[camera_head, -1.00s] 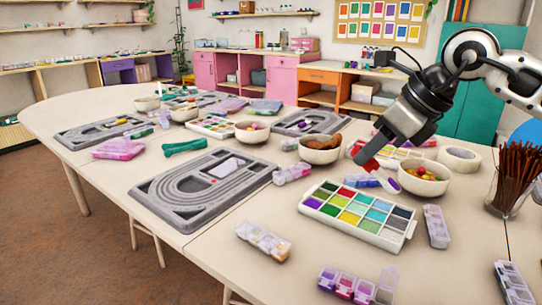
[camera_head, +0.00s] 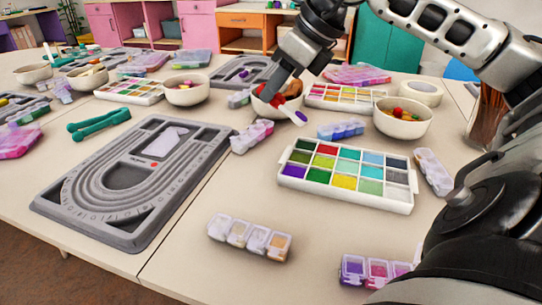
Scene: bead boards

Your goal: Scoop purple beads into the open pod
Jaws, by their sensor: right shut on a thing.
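My right gripper (camera_head: 268,98) is shut on a small scoop (camera_head: 292,112), which has a pale shaft and a dark purple end. It is over or in front of a white bowl (camera_head: 283,113) with brown and red contents; contact with the bowl is unclear. A white bead tray (camera_head: 345,196) has several coloured compartments, with purple beads (camera_head: 294,172) at its front left. A pod strip (camera_head: 366,271) with purple and pink cells lies at the lower right, partly hidden by my right arm, so its lid is unclear. My left gripper is out of view.
A grey bead board (camera_head: 135,183) lies at left, with green tongs (camera_head: 98,122) behind it. A clear pod strip (camera_head: 250,238) lies in front. A bowl of coloured beads (camera_head: 403,123) and a tape roll (camera_head: 415,92) stand at right. Bare table lies between the tray and the front strips.

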